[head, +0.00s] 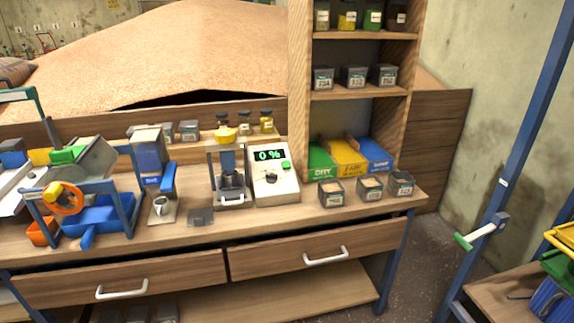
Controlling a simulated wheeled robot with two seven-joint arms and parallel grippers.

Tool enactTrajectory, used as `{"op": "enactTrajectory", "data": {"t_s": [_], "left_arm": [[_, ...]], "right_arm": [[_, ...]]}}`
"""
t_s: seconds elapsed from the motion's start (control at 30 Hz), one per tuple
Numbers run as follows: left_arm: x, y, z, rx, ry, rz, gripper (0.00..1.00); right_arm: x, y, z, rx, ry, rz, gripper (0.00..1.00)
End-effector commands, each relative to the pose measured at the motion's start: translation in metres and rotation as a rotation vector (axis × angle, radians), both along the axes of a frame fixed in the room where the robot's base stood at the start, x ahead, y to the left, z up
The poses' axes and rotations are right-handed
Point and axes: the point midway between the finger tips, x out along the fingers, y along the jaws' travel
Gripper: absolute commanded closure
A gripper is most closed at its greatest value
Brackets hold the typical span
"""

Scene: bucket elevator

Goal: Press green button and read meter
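A cream-coloured meter (274,187) stands on the wooden bench. Its dark display (269,155) reads "0 %" in green digits. A small green button (286,166) sits on its face, to the lower right of the display. A dark knob (271,178) is below the display. Neither of my grippers is in view, and nothing covers the meter's face.
Left of the meter stands a press-like device (228,175) with a yellow top. Three labelled sample boxes (371,188) stand to its right, before green, yellow and blue trays. A wooden shelf (361,93) rises behind. Bare bench top (255,220) lies in front.

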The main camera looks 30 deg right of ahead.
Motion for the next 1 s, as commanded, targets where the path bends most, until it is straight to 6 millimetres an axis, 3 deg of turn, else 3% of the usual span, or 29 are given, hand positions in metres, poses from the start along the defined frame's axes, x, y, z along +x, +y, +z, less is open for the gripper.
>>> {"op": "enactTrajectory", "data": {"t_s": [0.07,0.43,1.0], "left_arm": [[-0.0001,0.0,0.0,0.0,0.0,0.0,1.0],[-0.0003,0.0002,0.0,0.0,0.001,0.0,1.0],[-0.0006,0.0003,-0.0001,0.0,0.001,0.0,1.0]], "right_arm": [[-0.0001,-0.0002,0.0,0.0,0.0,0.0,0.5],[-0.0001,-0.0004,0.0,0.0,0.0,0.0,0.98],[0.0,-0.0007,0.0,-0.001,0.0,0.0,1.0]]}}
